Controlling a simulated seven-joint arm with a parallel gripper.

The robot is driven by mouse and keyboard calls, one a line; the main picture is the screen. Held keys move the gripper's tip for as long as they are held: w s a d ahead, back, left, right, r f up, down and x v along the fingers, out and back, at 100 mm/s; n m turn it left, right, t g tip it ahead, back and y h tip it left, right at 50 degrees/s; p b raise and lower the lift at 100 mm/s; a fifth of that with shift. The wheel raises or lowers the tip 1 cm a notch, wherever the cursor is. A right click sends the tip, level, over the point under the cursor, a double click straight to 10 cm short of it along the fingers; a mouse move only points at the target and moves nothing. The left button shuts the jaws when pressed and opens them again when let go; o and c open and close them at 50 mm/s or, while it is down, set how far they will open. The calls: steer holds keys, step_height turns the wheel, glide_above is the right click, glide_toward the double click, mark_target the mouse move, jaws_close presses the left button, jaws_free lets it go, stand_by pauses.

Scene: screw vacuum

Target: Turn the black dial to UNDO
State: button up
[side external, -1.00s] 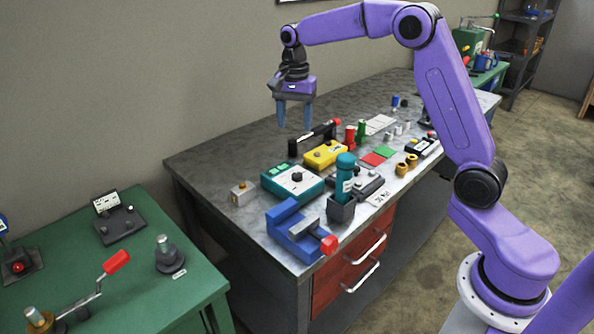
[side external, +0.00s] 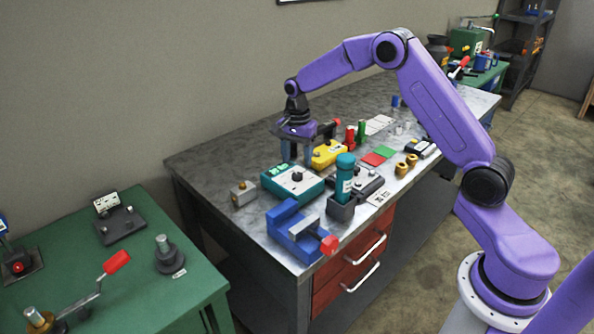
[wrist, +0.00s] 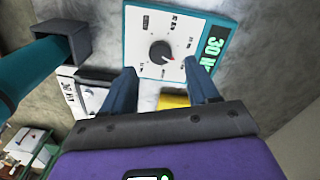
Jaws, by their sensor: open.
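The black dial (side external: 297,177) sits on the white face of a teal box (side external: 275,184) on the grey workbench. In the wrist view the dial (wrist: 161,52) is a round knob with a red mark at its right side and small printed labels around it, too small to read surely. My gripper (side external: 296,157) points down just above and behind the dial, apart from it. It is open and empty. In the wrist view its two blue fingertips (wrist: 160,68) lie to either side, just below the dial in the picture.
A blue vise (side external: 300,235) stands in front of the teal box, and a teal cylinder in a dark holder (side external: 342,210) stands to its right. A yellow box (side external: 328,152) is close behind. A small grey block (side external: 243,194) lies left; bare bench lies beyond it.

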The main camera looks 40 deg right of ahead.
mark_target(297, 175)
steer(key=shift+f, duration=2.5)
steer(key=c, duration=1)
